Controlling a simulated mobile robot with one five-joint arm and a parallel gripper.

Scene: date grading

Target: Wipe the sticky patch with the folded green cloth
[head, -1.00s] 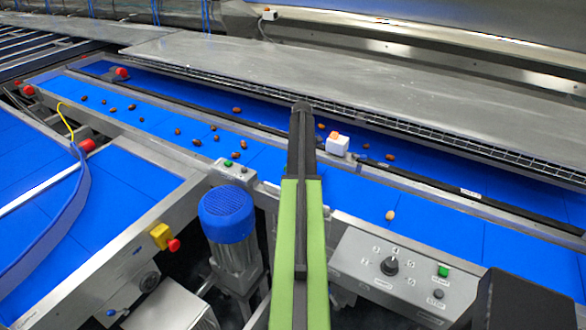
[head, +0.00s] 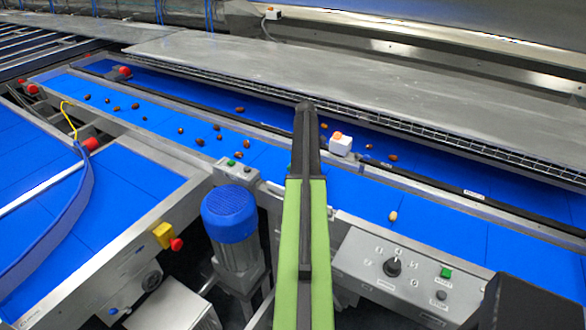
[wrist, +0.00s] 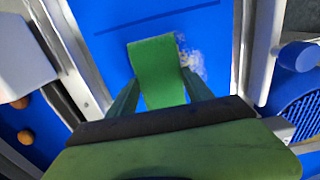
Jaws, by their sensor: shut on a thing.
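The folded green cloth (wrist: 156,70) is between the fingers of my gripper (wrist: 160,92) in the wrist view. My gripper is shut on it, and the cloth sticks out beyond the fingertips over a blue belt (wrist: 215,28). The sticky patch (wrist: 195,62) is a whitish, smeared mark on the belt, just right of the cloth. The cloth covers its left part. I cannot tell whether the cloth touches the belt. In the head view my arm reaches over the belt, and it hides the cloth, the patch and the fingers.
Brown dates (head: 116,109) lie scattered on the belt, with a pale one (head: 393,216) right of my arm. A white box with an orange top (head: 340,146) stands close right of my arm's end. A control panel (head: 400,265) and a blue motor (head: 229,213) are at the near side.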

